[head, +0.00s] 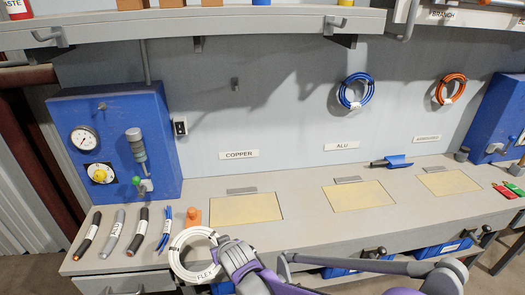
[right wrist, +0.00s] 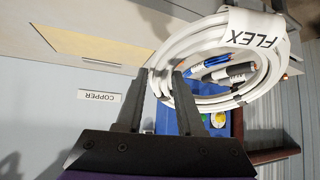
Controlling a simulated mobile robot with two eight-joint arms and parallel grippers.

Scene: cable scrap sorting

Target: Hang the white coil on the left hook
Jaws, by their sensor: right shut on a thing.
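The white coil (head: 176,260), tagged FLEX, is in my right gripper (head: 221,242) at the bench's front edge in the head view. In the right wrist view the gripper's fingers (right wrist: 164,78) are shut on one side of the white coil (right wrist: 195,38). The left hook (head: 235,84) is a small empty peg on the back wall above the COPPER label (head: 238,155). The coil is apart from the hook, lower and nearer to me. My left gripper is not in view.
A blue coil (head: 346,99) and an orange coil (head: 440,91) hang to the hook's right. A blue gauge box (head: 110,110) stands at left. Several cable scraps (head: 114,233) and an orange block (head: 192,217) lie on the bench. A shelf (head: 200,27) overhangs the wall.

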